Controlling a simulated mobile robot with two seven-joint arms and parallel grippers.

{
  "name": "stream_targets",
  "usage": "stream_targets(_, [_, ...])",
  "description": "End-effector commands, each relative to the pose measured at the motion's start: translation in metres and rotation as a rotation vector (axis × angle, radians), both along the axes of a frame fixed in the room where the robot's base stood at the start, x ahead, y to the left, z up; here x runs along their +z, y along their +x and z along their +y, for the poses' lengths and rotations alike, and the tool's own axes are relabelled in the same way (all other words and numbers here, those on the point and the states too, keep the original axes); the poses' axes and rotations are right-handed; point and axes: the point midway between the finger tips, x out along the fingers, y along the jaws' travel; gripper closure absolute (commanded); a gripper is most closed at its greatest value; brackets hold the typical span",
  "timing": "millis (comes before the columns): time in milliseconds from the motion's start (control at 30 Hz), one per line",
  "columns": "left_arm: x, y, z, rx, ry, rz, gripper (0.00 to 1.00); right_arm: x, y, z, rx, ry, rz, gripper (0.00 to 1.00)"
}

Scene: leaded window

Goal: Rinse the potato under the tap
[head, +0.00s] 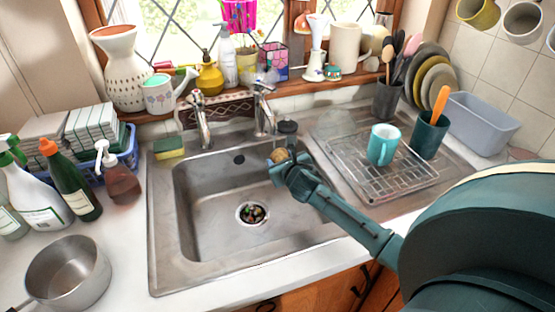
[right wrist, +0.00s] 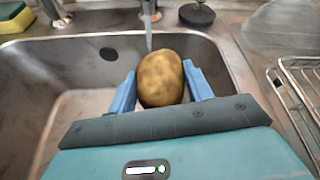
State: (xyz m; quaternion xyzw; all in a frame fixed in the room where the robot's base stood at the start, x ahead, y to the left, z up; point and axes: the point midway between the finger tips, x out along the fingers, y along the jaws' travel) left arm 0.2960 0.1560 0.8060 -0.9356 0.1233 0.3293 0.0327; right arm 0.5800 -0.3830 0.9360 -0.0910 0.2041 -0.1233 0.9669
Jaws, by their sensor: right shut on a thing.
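The brown potato (head: 279,155) is held over the right back part of the steel sink (head: 165,235). My right gripper (head: 284,164) is shut on it; in the right wrist view the potato (right wrist: 161,79) sits between the two blue fingers. The right tap (head: 263,108) stands at the sink's back edge, just behind and above the potato. In the right wrist view its spout (right wrist: 148,8) has a thin pale stream below it, ending at the potato's upper left edge; I cannot tell whether it touches the potato. The left tap (head: 202,118) stands further left. My left gripper is out of view.
A wire rack (head: 395,187) with a teal mug (head: 384,144) stands right of the sink. A dark plug (head: 287,127) lies behind the potato. A sponge (head: 168,148) is at the back left corner. Scraps lie in the drain (head: 252,213); the basin is otherwise clear.

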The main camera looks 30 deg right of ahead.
Motion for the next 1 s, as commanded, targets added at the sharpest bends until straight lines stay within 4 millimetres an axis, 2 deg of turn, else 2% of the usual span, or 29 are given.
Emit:
stream_targets(300, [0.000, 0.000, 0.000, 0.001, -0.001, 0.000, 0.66, 0.000, 0.000, 0.000, 0.001, 0.000, -0.001, 0.74])
stream_targets(700, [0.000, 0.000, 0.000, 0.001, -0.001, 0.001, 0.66, 0.000, 0.006, 0.009, 0.001, -0.001, -0.001, 0.74])
stream_targets(1000, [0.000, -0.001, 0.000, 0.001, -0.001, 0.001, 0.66, 0.000, 0.004, 0.007, 0.001, -0.001, -0.001, 0.74])
